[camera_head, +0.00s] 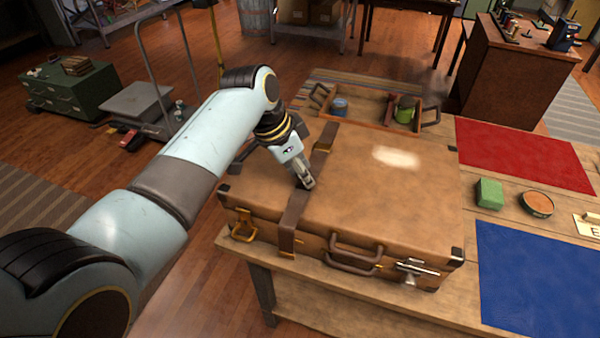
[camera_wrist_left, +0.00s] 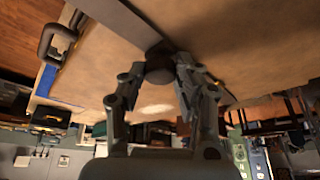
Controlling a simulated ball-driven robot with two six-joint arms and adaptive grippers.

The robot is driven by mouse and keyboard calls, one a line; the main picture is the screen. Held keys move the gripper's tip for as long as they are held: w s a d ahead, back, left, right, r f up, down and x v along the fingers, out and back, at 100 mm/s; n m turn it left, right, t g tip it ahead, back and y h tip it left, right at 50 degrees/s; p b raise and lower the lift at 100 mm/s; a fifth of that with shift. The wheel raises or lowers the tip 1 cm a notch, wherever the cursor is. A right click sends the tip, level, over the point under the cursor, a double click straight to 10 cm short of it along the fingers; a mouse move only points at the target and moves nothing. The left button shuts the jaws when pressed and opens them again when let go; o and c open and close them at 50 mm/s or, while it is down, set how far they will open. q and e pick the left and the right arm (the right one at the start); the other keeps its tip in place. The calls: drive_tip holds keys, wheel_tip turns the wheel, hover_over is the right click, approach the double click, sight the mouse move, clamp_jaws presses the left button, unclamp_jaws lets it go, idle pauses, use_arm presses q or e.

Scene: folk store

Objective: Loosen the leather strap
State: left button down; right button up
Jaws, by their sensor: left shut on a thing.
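A brown leather suitcase (camera_head: 390,210) lies flat and closed on a wooden table. A darker leather strap (camera_head: 291,225) runs across its lid and down its front, left of the handle. In the left wrist view the fingers (camera_wrist_left: 160,72) close around a dark piece of the strap (camera_wrist_left: 128,20), with the suitcase lid beyond. The fingers hide part of the strap. My right gripper is not in view.
A brass latch (camera_head: 243,226) and a metal latch (camera_head: 415,268) sit on the suitcase front beside the handle (camera_head: 355,255). A wooden tray (camera_head: 365,120) stands behind. Red cloth (camera_head: 525,154), blue cloth (camera_head: 545,270), a green block (camera_head: 489,193) and a round tin (camera_head: 537,203) lie to the right.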

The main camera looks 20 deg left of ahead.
use_arm(q)
drive_tip(key=c, duration=1.1)
unclamp_jaws()
drive_tip(key=shift+f, duration=0.1)
drive_tip(key=shift+o, duration=0.8)
drive_tip(key=v, duration=1.2)
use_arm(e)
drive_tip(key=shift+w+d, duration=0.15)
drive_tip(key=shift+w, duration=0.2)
